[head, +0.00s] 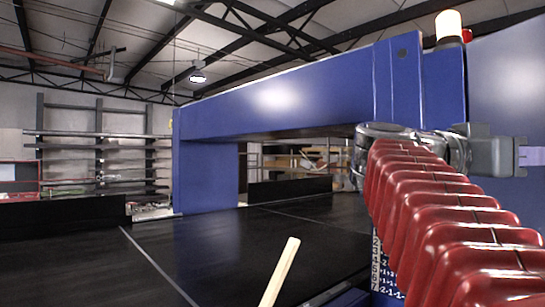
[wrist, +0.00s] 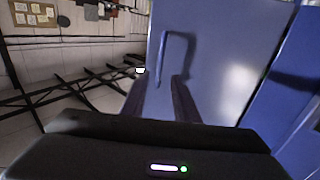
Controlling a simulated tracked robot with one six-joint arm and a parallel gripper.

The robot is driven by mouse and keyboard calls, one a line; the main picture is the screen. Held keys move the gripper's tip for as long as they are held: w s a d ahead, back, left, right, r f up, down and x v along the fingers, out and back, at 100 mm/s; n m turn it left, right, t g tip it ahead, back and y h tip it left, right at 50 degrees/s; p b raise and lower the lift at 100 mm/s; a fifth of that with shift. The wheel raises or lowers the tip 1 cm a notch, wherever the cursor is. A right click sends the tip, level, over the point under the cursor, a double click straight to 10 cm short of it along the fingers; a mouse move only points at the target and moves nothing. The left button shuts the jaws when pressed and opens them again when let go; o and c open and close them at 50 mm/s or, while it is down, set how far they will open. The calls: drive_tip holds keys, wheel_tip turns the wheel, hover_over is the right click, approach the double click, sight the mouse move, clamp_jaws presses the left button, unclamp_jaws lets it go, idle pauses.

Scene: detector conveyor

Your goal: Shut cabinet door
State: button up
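The cabinet door is a flat blue-grey panel (wrist: 225,60) filling the upper right of the wrist view. It has a dark blue bar handle (wrist: 179,33) near its left edge. In the head view, a plain grey-blue panel (head: 508,75) at the right edge looks like the same door. My gripper (wrist: 158,76) is in front of the door, its two fingers apart on either side of the handle's lower part, with nothing visibly held. I cannot tell whether they touch the handle. In the head view my gripper (head: 530,156) points right; its fingertips are partly cut off.
A blue detector arch (head: 290,95) spans a black conveyor (head: 190,245), with a beacon lamp (head: 449,27) on top. A pale wooden stick (head: 281,270) rises in the foreground. Shelving (head: 100,150) stands far left. A brighter blue cabinet part (wrist: 292,105) borders the door on the right.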

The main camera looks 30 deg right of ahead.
drive_tip(key=x, duration=0.7)
drive_tip(key=shift+d, duration=0.35)
drive_tip(key=shift+s, duration=0.1)
drive_tip(key=shift+c, duration=0.4)
clamp_jaws()
drive_tip(key=shift+d, duration=0.15)
